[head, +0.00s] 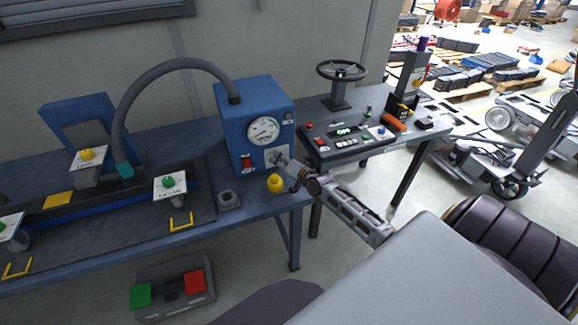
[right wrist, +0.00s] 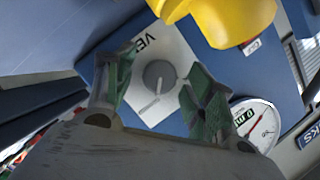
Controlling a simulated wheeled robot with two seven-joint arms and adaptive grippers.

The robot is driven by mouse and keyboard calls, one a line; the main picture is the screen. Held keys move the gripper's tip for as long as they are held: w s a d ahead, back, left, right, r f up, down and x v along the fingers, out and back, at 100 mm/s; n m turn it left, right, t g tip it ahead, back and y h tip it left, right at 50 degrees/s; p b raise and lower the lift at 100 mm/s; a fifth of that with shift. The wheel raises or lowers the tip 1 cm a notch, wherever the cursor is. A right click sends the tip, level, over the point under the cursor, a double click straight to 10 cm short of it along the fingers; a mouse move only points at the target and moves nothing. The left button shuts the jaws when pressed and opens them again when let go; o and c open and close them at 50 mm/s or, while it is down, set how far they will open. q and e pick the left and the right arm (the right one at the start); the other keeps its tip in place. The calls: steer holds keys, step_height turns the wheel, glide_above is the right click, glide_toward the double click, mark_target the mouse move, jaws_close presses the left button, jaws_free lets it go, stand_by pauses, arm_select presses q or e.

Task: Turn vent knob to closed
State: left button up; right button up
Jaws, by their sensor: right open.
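The vent knob (right wrist: 158,76) is a round dark grey dial on a white plate (right wrist: 141,58) marked "VE…" in the right wrist view. A mark on the knob runs toward small lettering on the plate, too small to read. The plate sits low on the front of a blue box (head: 235,127), below its gauge. My right gripper (head: 284,163) is in front of the plate in the head view and partly hides it. In the right wrist view its green fingers (right wrist: 158,92) are apart, one on each side of the knob, with nothing held. Contact cannot be told. My left gripper is out of view.
The round gauge (head: 264,131) is above the plate, and a red switch (head: 247,163) is left of it. A yellow knob-like part (head: 275,184) stands just below, close to my right gripper. A hose (head: 150,73) arches left from the box. A control desk (head: 345,140) stands to the right.

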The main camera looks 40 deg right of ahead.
steer(key=shift+s, duration=0.15)
steer(key=a+v, duration=0.1)
steer(key=v, duration=1)
steer(key=shift+s+d, duration=0.35)
steer(key=shift+d, duration=0.1)
steer(key=shift+r, duration=0.1)
stand_by(0.5)
